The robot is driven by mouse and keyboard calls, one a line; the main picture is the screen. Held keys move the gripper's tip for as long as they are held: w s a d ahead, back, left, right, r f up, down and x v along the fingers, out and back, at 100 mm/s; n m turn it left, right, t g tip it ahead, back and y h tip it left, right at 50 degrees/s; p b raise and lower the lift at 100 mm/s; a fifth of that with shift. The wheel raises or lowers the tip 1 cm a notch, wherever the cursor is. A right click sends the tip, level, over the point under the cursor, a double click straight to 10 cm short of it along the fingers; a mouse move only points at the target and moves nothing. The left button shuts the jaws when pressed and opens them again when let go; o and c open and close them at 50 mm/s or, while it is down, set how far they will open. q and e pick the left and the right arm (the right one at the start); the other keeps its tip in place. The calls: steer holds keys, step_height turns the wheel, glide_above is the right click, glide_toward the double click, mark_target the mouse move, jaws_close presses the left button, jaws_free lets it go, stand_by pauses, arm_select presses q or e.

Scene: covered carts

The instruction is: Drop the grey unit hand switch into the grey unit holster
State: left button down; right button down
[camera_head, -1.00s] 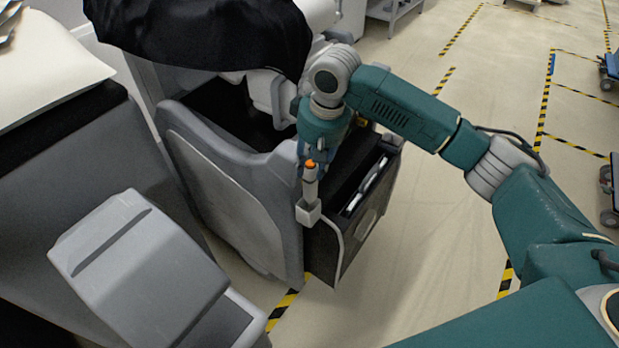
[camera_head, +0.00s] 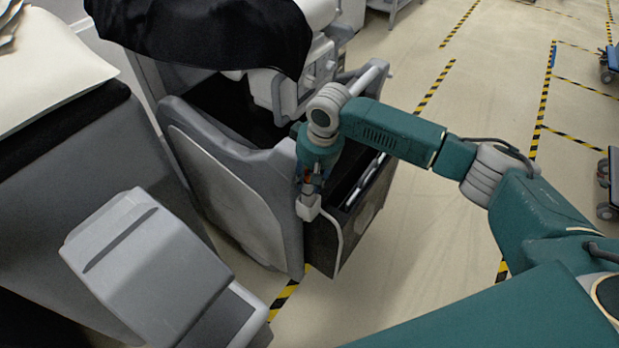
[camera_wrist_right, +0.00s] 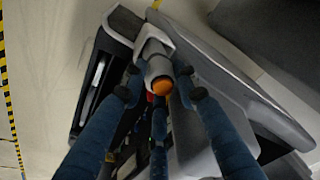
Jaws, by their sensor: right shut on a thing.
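The grey hand switch with an orange button shows in the head view (camera_head: 307,189) and the right wrist view (camera_wrist_right: 159,69). My right gripper (camera_head: 308,180) is shut on it, with blue fingers on either side in the wrist view (camera_wrist_right: 160,90). The holster is a small pale grey cup at the front corner of the grey unit, seen in the head view (camera_head: 308,208) and the wrist view (camera_wrist_right: 154,36). The switch is upright, its lower end at the holster's mouth and seemingly inside; how deep is hidden. My left gripper is not in view.
The grey unit's side panel (camera_head: 228,200) stands left of the holster, and a dark open bin (camera_head: 345,225) is to its right. A black cover (camera_head: 205,35) drapes over the unit. A grey cart (camera_head: 150,265) is in the front left.

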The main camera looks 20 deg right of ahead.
steer(key=shift+f, duration=0.45)
steer(key=c, duration=1.3)
jaws_free()
steer(key=shift+r, duration=0.55)
step_height(320, 180, up, 12)
steer(key=s+d+b, duration=0.1)
steer(key=s+b, duration=0.1)
